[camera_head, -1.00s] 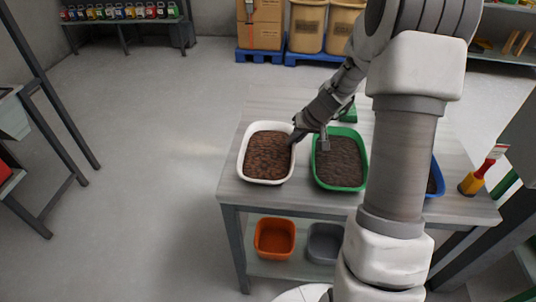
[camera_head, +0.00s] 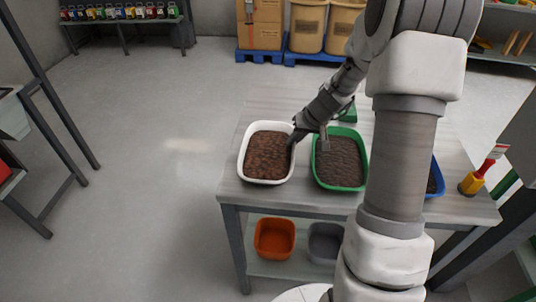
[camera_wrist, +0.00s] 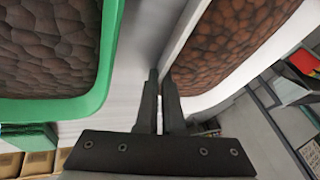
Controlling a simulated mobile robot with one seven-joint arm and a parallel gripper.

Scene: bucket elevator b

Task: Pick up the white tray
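The white tray (camera_head: 242,166), filled with brown lumpy material, stands at the left end of the grey table. My gripper (camera_head: 293,138) is at its right rim, in the gap beside the green tray (camera_head: 316,180). In the wrist view my gripper's fingers (camera_wrist: 160,75) are close together, with the white tray's wall (camera_wrist: 181,35) between their tips. One finger is on the inner side over the brown fill and the other is outside. The fingers look shut on this wall. The green tray (camera_wrist: 106,55) is on the left there, apart from the fingers.
A blue tray (camera_head: 439,177) is partly hidden behind my arm. Orange (camera_head: 274,238) and grey (camera_head: 324,243) bins sit on the lower shelf. The floor (camera_head: 150,170) left of the table is clear.

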